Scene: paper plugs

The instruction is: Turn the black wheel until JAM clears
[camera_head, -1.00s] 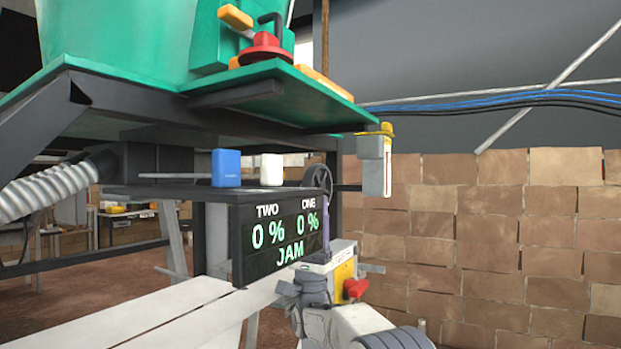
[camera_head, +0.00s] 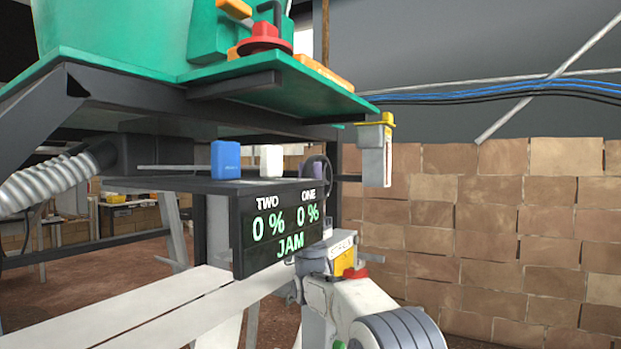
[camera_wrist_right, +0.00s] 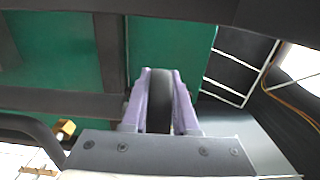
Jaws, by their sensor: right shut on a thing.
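The black wheel (camera_head: 329,168) stands upright at the right end of the dark shelf, behind the display. In the right wrist view the wheel's rim (camera_wrist_right: 159,112) lies between the two purple fingers of my right gripper (camera_wrist_right: 160,76), which is shut on it. In the head view most of this gripper is hidden behind the display; a little purple shows at the wheel. The display (camera_head: 283,226) reads TWO 0 %, ONE 0 % and JAM in green. My left gripper is not in view.
A blue block (camera_head: 225,160) and a white block (camera_head: 271,161) stand on the shelf left of the wheel. The green machine deck (camera_head: 330,92) overhangs it, with a grey and yellow device (camera_head: 374,150) hanging at its right corner. A brick wall (camera_head: 500,230) is at right.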

